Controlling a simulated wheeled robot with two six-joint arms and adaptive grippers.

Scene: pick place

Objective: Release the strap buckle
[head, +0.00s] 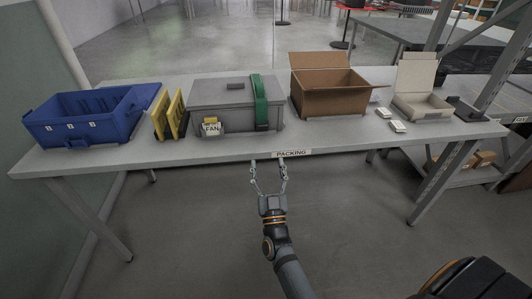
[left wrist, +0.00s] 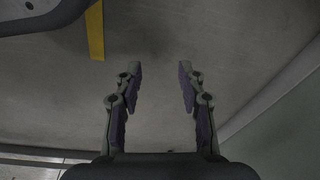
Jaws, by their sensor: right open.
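A green strap (head: 256,88) runs over the lid and down the front of a grey lidded case (head: 210,92) on the table. The strap's buckle is too small to make out. My right gripper (head: 268,166) is open and empty, just in front of the table's front edge and below the case, apart from the strap. My left gripper (left wrist: 160,75) shows in the left wrist view with its two fingers spread and nothing between them. It is over bare floor; the strap and case are not in that view.
The table (head: 330,137) bears a blue bin (head: 85,125), yellow pieces (head: 168,115), a tag marked FAN (head: 211,129), an open brown carton (head: 325,97), an open pale box (head: 420,100) and small white boxes (head: 397,126). A yellow floor stripe (left wrist: 95,35) shows below my left wrist.

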